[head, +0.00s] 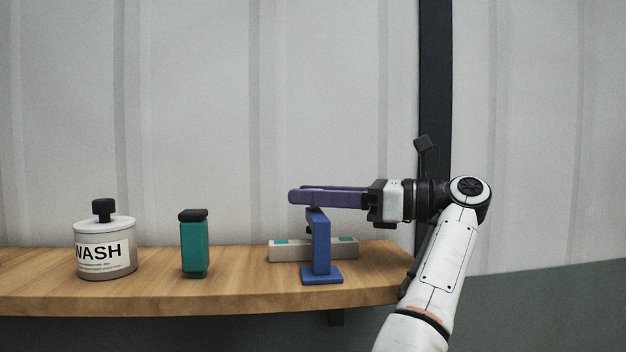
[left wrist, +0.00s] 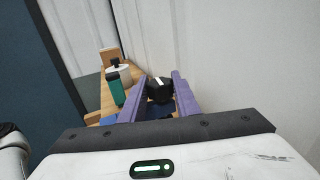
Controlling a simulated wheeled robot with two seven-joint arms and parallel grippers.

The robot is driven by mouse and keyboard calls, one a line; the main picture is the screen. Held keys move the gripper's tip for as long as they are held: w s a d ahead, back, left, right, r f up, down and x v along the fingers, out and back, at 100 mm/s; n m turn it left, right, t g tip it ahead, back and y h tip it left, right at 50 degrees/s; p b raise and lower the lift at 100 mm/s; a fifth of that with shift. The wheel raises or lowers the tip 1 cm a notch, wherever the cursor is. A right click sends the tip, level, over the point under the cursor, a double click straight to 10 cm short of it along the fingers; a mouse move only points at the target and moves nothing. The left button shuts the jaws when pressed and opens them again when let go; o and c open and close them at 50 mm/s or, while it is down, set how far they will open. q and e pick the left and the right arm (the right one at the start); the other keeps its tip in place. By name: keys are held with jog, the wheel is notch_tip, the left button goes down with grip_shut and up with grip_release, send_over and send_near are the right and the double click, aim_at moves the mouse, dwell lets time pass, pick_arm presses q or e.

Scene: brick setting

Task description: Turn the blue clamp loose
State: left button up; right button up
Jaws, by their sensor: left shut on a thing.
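The blue clamp (head: 321,248) stands upright on the wooden shelf, with a flat foot and a tall post. My left gripper (head: 312,194) reaches across its top from the right, with purple fingers level. In the left wrist view the gripper (left wrist: 160,84) has its fingers on either side of a dark knob-like piece (left wrist: 158,92), shut on it at the clamp's top. The fingers hide that piece in the head view. Some blue of the clamp shows below the fingers in the left wrist view (left wrist: 109,119). My right gripper is not in view.
The wooden shelf (head: 150,293) has its right end by my arm. A pale bar with teal patches (head: 285,251) lies behind the clamp. A teal bottle with a dark cap (head: 194,247) and a WASH jar (head: 105,250) stand left. A corrugated wall (head: 200,100) is behind.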

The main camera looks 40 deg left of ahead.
pick_arm(q)
jog(key=shift+f+n+g+h, duration=0.1)
jog(key=shift+n+g+h, duration=0.45)
jog(key=shift+g, duration=0.25)
jog(key=o, duration=1.1)
jog(key=shift+c, duration=0.2)
